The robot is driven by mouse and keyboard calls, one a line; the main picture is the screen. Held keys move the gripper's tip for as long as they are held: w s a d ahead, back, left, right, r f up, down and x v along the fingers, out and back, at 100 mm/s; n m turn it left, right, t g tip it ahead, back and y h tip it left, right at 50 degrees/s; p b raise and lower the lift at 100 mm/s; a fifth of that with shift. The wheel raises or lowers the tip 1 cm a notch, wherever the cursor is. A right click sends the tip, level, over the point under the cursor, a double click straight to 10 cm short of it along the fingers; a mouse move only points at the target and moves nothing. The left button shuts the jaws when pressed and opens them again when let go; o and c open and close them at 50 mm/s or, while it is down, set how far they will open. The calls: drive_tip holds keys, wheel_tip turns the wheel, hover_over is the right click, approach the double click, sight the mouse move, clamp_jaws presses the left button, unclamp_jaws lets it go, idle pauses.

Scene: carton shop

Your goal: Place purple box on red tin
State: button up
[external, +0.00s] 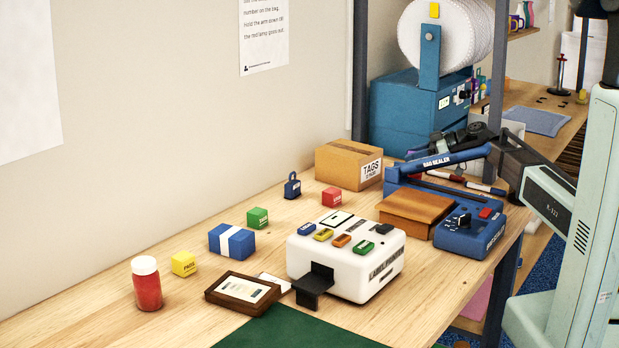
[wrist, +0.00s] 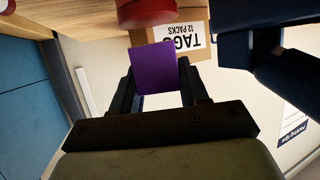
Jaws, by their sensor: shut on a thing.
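The purple box (wrist: 155,68) is between the fingers of my gripper (wrist: 158,84) in the wrist view. The gripper is shut on it. A red round thing (wrist: 146,13), likely the red tin, shows at the top edge of the wrist view, just beyond the purple box and partly cut off. In the external view my arm reaches in from the right behind the bag sealer, and neither the purple box nor the fingers can be made out.
A TAGS carton (external: 348,165) stands behind the blue bag sealer (external: 468,228); it also shows in the wrist view (wrist: 202,48). A teal machine with a white roll (external: 410,105) stands behind. A white label printer (external: 346,262), small coloured cubes and a red jar (external: 147,289) are further left.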

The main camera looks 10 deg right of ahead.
drive_tip(key=shift+f, duration=0.75)
drive_tip(key=shift+f, duration=0.1)
drive_tip(key=o, duration=1.2)
drive_tip(key=v, duration=1.2)
drive_tip(key=shift+w, duration=0.1)
